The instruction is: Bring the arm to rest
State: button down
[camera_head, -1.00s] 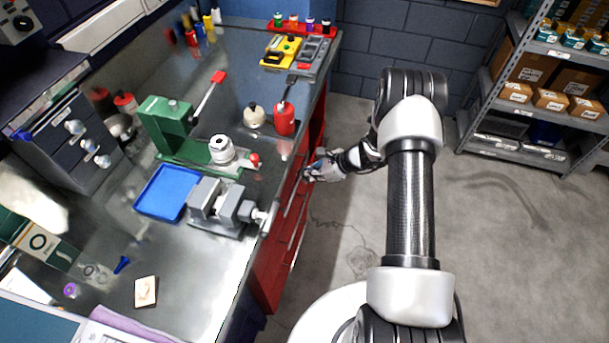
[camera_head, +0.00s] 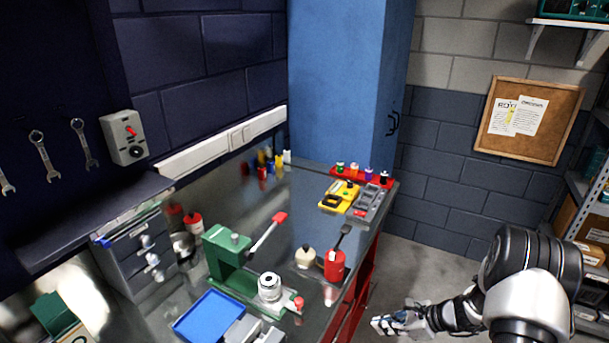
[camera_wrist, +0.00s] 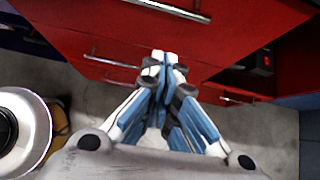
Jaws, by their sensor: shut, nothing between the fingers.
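My gripper (camera_head: 382,324) hangs low beside the right edge of the workbench (camera_head: 290,217) in the head view, clear of the bench top. In the wrist view, my gripper (camera_wrist: 164,62) has its white and blue fingers drawn together with nothing between them. Ahead of the fingertips is the red drawer front (camera_wrist: 215,38) of the bench, with metal handles. I cannot tell how large the gap to it is. My arm (camera_head: 530,300) shows at the lower right of the head view, folded toward the bench.
On the bench stand a green press (camera_head: 228,262), a blue tray (camera_head: 207,316), a red bottle (camera_head: 334,265) and a yellow case (camera_head: 338,197). A blue cabinet (camera_head: 345,80) stands behind. Shelving (camera_head: 592,200) is at the right. Grey floor (camera_head: 420,262) lies between bench and shelving.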

jog(key=s+a+r+n+g+h, duration=0.1)
jog(key=s+a+r+n, duration=0.25)
jog(key=r, duration=0.45)
jog(key=s+a+r+n+g+h, duration=0.1)
jog(key=s+a+r+n, duration=0.1)
jog(key=a+r+n, duration=0.45)
jog(key=s+a+r+n+g, duration=0.1)
jog(key=s+r+n, duration=0.2)
jog(key=r, duration=0.7)
jog(key=s+r+n+t+h, duration=0.1)
jog(key=s+r+n+h, duration=0.2)
jog(key=s, duration=0.7)
jog(key=s+a+r+n+t+h, duration=0.1)
jog(key=s+r+n+h, duration=0.1)
jog(key=s+r+n, duration=0.4)
jog(key=s+n, duration=0.2)
jog(key=s, duration=0.1)
jog(key=shift+s+a+r+h, duration=0.15)
jog(key=shift+s+a+h, duration=0.05)
jog(key=shift+s+h, duration=0.2)
